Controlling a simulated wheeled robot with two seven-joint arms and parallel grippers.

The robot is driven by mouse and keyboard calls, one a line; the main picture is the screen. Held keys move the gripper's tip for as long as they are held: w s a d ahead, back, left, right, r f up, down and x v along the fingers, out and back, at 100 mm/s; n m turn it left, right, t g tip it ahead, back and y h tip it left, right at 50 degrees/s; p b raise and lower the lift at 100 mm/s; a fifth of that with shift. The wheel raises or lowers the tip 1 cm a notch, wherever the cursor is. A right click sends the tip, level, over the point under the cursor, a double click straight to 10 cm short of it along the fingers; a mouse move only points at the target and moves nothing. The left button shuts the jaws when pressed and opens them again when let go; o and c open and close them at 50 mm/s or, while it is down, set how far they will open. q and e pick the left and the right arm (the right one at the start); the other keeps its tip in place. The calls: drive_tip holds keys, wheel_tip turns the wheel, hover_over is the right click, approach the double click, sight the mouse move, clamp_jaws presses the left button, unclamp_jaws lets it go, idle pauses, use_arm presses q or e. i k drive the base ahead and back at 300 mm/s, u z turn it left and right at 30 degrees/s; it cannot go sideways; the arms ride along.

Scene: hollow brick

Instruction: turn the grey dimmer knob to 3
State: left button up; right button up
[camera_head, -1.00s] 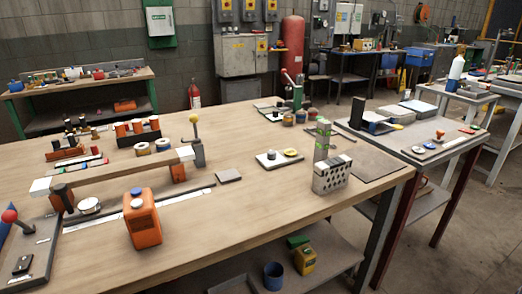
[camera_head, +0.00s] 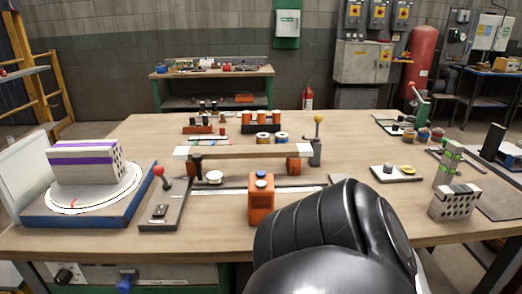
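I cannot clearly make out a grey dimmer knob or its number scale. A dark round knob (camera_head: 63,275) shows on a pale panel (camera_head: 95,280) below the table's front edge at the lower left. A blue knob-like part (camera_head: 128,279) sits to its right. Their markings are too small to read, and the panel's lower part is cut off by the frame. A small white round piece (camera_head: 214,177) stands on the table behind the orange box. Neither of my grippers shows. A black link of my arm fills the lower middle and hides part of the table's front.
The wooden table (camera_head: 350,215) holds a blue turntable base (camera_head: 85,216) with a hollow brick (camera_head: 85,162), a red-ball lever (camera_head: 159,171), an orange box (camera_head: 261,205), a low bridge (camera_head: 245,153) and a perforated brick (camera_head: 455,204). The table's front right has bare room.

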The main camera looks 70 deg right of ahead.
sight(387, 168)
drive_tip(key=u, duration=0.7)
drive_tip(key=k, duration=2.45)
drive_tip(key=z, duration=0.15)
